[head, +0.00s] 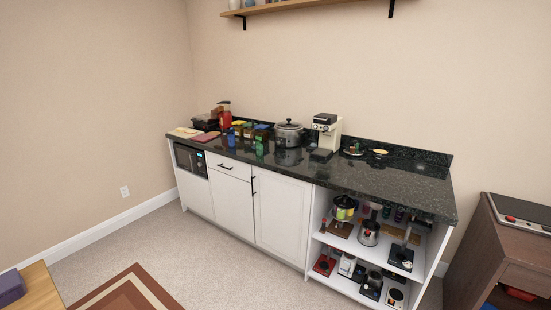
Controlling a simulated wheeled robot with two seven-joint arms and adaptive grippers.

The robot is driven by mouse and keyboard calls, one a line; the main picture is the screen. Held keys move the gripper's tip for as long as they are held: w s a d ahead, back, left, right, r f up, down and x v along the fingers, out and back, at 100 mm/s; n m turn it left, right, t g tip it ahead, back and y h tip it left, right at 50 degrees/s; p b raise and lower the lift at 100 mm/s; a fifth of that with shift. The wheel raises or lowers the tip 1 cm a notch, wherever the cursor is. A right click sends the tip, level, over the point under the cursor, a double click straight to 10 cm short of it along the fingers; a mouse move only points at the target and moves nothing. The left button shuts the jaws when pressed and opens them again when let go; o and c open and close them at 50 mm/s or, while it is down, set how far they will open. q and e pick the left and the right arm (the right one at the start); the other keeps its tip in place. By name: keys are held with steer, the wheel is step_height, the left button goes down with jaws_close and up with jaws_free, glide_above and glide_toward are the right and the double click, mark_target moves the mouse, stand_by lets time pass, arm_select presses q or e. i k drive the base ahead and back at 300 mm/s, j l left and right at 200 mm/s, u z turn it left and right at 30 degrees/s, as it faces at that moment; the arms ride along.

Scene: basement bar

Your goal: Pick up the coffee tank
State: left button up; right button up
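I cannot tell for sure which thing is the coffee tank. A cream and black coffee machine (326,131) stands upright on the dark counter, right of a grey lidded cooker (289,134). A silver and dark pot or jug (368,233) stands on the upper open shelf under the counter's right end, among other small appliances too small to name. Neither of my grippers nor my arms show in the head view.
The dark stone counter (400,181) has white cabinets below and small jars and a red appliance (225,115) at its left. A brown wooden cabinet (480,255) stands at right. A wooden table corner (40,285) is at lower left. Carpet (215,255) before the counter is clear.

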mark_target(313, 139)
steer(key=i+l+u, duration=0.1)
steer(key=i+u, duration=0.15)
steer(key=i, duration=0.3)
steer(key=i+l+u, duration=0.2)
steer(key=i, duration=0.3)
